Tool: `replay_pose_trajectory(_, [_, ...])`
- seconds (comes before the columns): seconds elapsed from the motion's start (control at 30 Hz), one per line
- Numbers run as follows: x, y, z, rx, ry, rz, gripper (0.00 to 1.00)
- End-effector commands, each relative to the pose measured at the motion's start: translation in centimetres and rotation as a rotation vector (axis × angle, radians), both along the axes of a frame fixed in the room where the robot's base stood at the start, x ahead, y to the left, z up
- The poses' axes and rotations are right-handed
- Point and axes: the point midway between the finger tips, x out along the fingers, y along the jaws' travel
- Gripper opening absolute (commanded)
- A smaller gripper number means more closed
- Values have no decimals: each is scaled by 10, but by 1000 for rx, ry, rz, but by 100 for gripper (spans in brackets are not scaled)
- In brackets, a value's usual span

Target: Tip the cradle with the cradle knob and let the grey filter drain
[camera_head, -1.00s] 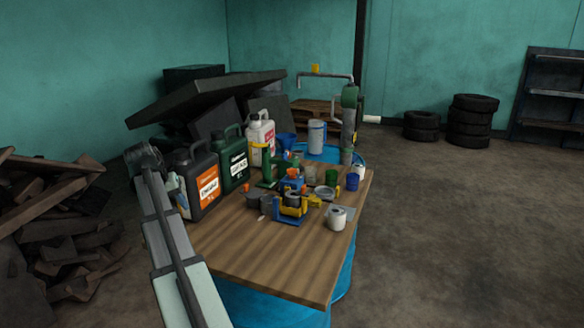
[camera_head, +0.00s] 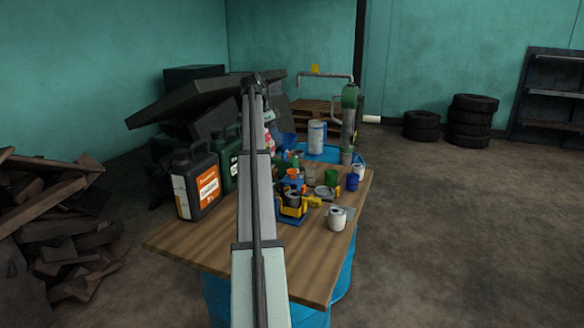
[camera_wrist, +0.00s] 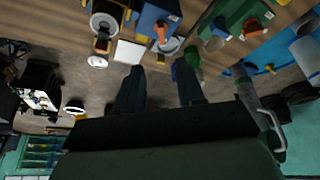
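A blue and yellow stand (camera_head: 291,217) sits near the middle of the table and looks like the cradle. A dark grey cylinder (camera_head: 292,199), likely the grey filter, sits in it. A yellow part (camera_head: 314,202) sticks out at its right; I cannot tell whether it is the cradle knob. My arm crosses in front of the table's left half. My gripper (camera_head: 255,80) is high beyond the table's far side, well away from the cradle. In the wrist view my gripper (camera_wrist: 160,72) shows two dark fingers apart, with nothing between them.
Black (camera_head: 197,182) and green jugs (camera_head: 229,160) stand at the table's left. A white-topped can (camera_head: 337,219) is at the front right, with blue (camera_head: 352,181) and green cups (camera_head: 331,177) behind. The wooden table's front (camera_head: 305,270) is bare.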

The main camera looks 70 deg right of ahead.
Motion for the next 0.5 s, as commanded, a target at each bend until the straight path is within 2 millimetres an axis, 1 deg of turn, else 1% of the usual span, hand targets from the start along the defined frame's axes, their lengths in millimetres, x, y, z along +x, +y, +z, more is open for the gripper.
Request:
replay_pose_trajectory(0.03, [-2,-6,2,-6,-2,-32,38])
replay_pose_trajectory(0.07, [-3,-7,2,-9,-3,-47,38])
replay_pose_trajectory(0.17, [-5,-9,0,-14,-5,-74,38])
replay_pose_trajectory(0.27, [-8,-10,-7,-15,-6,-78,38])
replay_pose_trajectory(0.37, [-12,-12,-19,-16,-6,-76,38])
replay_pose_trajectory(0.5, [-20,-16,-41,-14,-5,-75,38])
